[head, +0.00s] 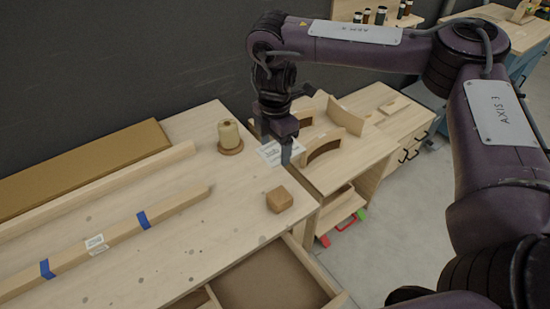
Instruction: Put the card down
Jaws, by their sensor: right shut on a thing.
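The card (270,155) is a small white sheet with faint print. My right gripper (287,150) is shut on it, above the gap side between the left workbench and the right-hand bench. The card is seen just right of the spool; I cannot tell exactly how high it is above the surface. Part of the card is hidden by the gripper. My left gripper is not in view.
A spool of twine (229,134) and a small brown block (279,199) sit on the workbench (190,235). A long wooden bar with blue tape (110,240) lies at left. Curved wooden forms (324,147) stand on the right bench. An open drawer (265,278) is in front.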

